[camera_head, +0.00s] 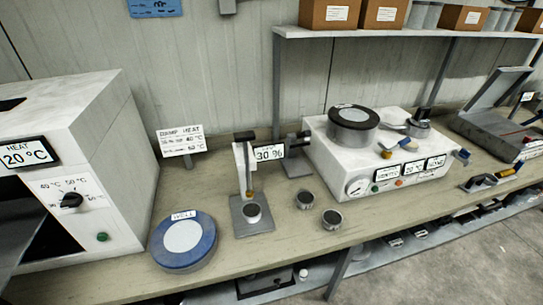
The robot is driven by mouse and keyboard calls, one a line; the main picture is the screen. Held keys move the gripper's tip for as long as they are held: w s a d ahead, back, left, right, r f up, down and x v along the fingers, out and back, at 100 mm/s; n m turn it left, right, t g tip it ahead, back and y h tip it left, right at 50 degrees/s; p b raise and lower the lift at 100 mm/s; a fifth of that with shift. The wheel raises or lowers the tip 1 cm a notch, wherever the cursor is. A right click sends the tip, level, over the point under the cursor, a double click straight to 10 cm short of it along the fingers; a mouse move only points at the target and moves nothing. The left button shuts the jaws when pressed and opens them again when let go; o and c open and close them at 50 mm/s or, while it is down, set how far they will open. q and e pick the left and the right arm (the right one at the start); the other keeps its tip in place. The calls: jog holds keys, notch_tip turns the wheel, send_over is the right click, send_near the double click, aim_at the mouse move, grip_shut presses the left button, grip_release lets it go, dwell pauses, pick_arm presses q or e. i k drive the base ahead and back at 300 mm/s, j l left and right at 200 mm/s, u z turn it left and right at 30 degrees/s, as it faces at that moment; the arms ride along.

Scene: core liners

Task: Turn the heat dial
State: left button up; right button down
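The heat dial (70,201) is a black knob on the front of a large white box-shaped unit (105,150) at the left. Temperature marks surround it; 40 °C and 50 °C are readable above it, and the lower marks are small. The exact pointer direction is hard to tell. Above the dial, a black-framed display (27,154) reads HEAT 20 °C. A green button (102,237) sits below and right of the dial. Neither of my grippers is in view, and nothing touches the dial.
A blue round lidded container (184,242) sits right of the unit. A stand (250,212) and a 30 % display (269,153) are beyond it. A white machine (380,160) stands farther right. A grey panel (20,240) shows at the lower left.

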aim_at(70, 200)
jog(key=u, duration=1.6)
